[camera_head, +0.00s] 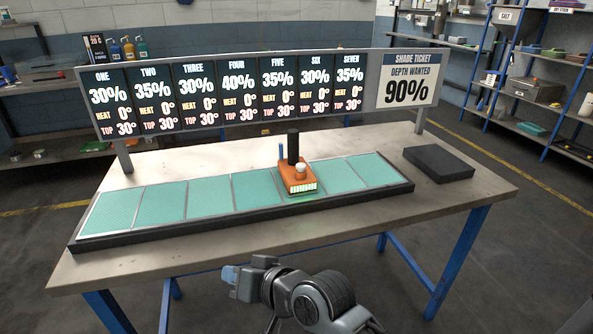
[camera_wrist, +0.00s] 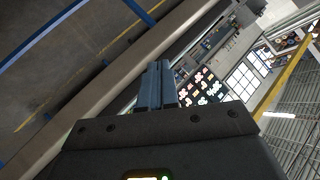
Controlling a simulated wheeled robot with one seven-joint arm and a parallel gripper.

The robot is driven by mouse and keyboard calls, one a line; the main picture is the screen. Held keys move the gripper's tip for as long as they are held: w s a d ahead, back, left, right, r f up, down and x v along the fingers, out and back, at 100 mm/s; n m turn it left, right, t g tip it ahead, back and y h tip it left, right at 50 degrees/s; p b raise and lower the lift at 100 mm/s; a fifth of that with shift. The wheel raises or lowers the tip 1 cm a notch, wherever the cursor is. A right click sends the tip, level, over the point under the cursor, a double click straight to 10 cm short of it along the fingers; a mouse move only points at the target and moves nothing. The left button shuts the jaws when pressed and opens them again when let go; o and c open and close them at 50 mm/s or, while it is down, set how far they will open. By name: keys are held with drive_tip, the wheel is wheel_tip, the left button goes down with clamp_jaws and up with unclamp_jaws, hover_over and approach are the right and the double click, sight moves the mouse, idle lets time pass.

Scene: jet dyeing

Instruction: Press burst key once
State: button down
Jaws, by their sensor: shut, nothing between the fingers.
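An orange device (camera_head: 297,183) with a dark upright cylinder (camera_head: 293,147) and a pale round knob (camera_head: 300,170) stands on the fifth pad from the left of a row of teal pads (camera_head: 210,193). Its front has a lit green-white strip. No label reading burst shows; the pale knob may be the key, but I cannot tell. My gripper (camera_head: 229,275) is shut and empty, in front of the table's near edge, well apart from the device. In the wrist view its fingers (camera_wrist: 157,86) are together, and the device is not clearly visible.
A display board (camera_head: 230,95) behind the pads shows columns ONE to SEVEN and a shade ticket (camera_head: 407,80) reading depth wanted 90%. A dark flat block (camera_head: 438,163) lies at the table's right. The pads sit in a dark raised tray (camera_head: 150,235). The table's front strip is clear.

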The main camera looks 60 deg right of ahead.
drive_tip(key=w+d+r, duration=0.4)
drive_tip(key=w+d, duration=0.1)
drive_tip(key=d, duration=0.3)
wheel_tip(320, 180, up, 16)
drive_tip(key=m+g+p, duration=0.2)
drive_tip(key=g, duration=0.2)
hover_over(304, 166)
drive_tip(key=shift+d, duration=0.15)
drive_tip(key=shift+f, duration=0.1)
wheel_tip(304, 166, down, 7)
drive_tip(key=b, duration=0.7)
drive_tip(key=shift+f+b, duration=0.3)
drive_tip(key=shift+f, duration=0.6)
drive_tip(key=shift+f, duration=0.15)
drive_tip(key=shift+f, duration=0.25)
